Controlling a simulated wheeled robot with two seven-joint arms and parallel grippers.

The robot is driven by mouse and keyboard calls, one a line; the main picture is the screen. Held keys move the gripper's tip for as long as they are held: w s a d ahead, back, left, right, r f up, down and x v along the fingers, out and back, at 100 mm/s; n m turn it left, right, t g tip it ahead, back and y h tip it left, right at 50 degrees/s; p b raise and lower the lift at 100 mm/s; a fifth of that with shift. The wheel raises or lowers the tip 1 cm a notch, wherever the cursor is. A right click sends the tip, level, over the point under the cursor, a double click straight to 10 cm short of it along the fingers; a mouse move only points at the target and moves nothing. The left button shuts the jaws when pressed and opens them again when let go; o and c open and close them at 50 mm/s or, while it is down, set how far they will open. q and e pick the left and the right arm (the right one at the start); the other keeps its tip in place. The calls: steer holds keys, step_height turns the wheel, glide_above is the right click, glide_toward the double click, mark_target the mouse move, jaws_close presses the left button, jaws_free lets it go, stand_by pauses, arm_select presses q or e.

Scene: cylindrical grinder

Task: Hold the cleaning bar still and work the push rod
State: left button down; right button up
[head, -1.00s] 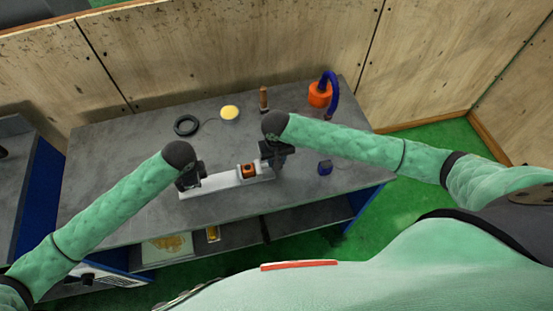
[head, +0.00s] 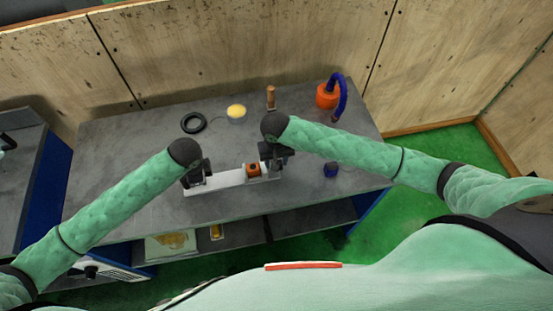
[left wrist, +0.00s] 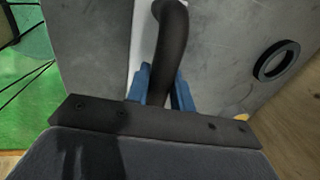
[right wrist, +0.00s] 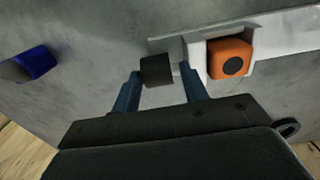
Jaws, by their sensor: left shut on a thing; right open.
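A long light-grey bar (head: 227,180), apparently the cleaning bar, lies on the bench with an orange block (head: 253,170) set in it. My left gripper (left wrist: 160,88) is shut on a dark curved handle (left wrist: 168,30) at the bar's left end. My right gripper (right wrist: 160,86) is open at the bar's right end. Its blue fingers stand on either side of a short dark cylinder (right wrist: 157,70), which may be the push rod's end; I cannot tell whether they touch it. In the head view my grippers largely hide both ends of the bar.
On the grey bench (head: 130,160) are a black ring (head: 194,123), a yellow round item (head: 236,111), a wooden-handled tool (head: 270,97), an orange container with a blue hose (head: 327,96) and a small blue item (head: 331,170). The left part of the bench is clear.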

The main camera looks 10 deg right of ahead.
steer(key=shift+a, duration=0.1)
steer(key=shift+d, duration=1.15)
step_height(320, 180, up, 12)
steer(key=w+d+r+n+t+y, duration=0.1)
steer(key=w+r+n+t+y, duration=0.2)
steer(key=w, duration=0.6)
steer(key=w+d+r+m+t+h, duration=0.1)
steer(key=w+d+r+m+t, duration=0.1)
steer(key=w+d+r, duration=0.5)
steer(key=shift+w+d+r+m+t, duration=0.35)
steer(key=shift+d+r, duration=0.3)
steer(key=shift+d, duration=1)
